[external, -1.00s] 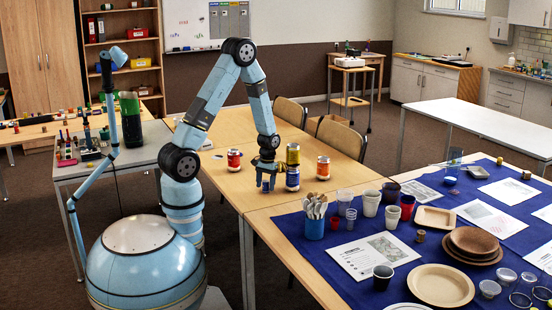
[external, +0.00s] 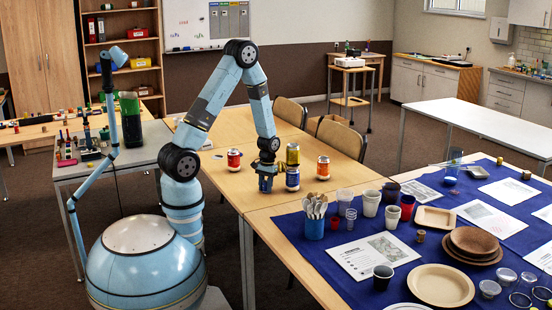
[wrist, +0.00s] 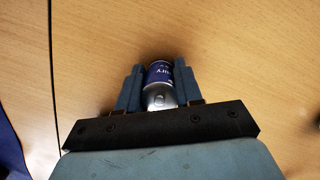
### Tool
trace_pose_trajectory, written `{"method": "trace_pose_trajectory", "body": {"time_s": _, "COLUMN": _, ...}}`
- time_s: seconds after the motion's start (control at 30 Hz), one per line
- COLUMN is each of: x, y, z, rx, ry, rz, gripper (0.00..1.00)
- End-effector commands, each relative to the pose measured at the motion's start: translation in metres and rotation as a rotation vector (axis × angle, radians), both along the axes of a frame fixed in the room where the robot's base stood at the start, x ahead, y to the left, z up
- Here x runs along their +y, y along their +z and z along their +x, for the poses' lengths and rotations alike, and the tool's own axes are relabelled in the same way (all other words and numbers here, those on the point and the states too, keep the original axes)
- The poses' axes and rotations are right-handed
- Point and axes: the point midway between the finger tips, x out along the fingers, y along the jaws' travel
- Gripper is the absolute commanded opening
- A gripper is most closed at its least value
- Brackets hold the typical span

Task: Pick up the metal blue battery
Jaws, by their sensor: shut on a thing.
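The metal blue battery (wrist: 160,75) shows in the wrist view between the two fingers of my gripper (wrist: 159,88). It has a dark blue label with pale lettering and a silver end with a small knob. The fingers are shut on its sides. In the external view my gripper (external: 266,183) points down low over the wooden table, and I cannot make out the battery between the fingers there. A blue cylinder (external: 292,180) stands just right of the gripper, with a gold one (external: 293,154) seen above it; I cannot tell whether they are stacked.
A red cylinder (external: 234,160) stands left of my gripper and an orange one (external: 323,168) stands to the right. A blue cloth (external: 318,262) with cups, plates and papers covers the nearer table. Chairs stand behind the wooden table.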

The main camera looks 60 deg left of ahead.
Motion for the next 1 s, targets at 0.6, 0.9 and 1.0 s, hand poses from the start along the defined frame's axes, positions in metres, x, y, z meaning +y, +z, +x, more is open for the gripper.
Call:
{"method": "trace_pose_trajectory", "body": {"time_s": 0.6, "x": 0.000, "y": 0.025, "z": 0.001, "rx": -0.003, "ry": -0.001, "rz": 0.001, "gripper": 0.00}}
{"method": "trace_pose_trajectory", "body": {"time_s": 0.9, "x": 0.000, "y": 0.072, "z": 0.001, "rx": -0.004, "ry": -0.001, "rz": 0.001, "gripper": 0.00}}
{"method": "trace_pose_trajectory", "body": {"time_s": 1.0, "x": 0.000, "y": 0.084, "z": 0.001, "rx": -0.003, "ry": -0.001, "rz": 0.001, "gripper": 0.00}}
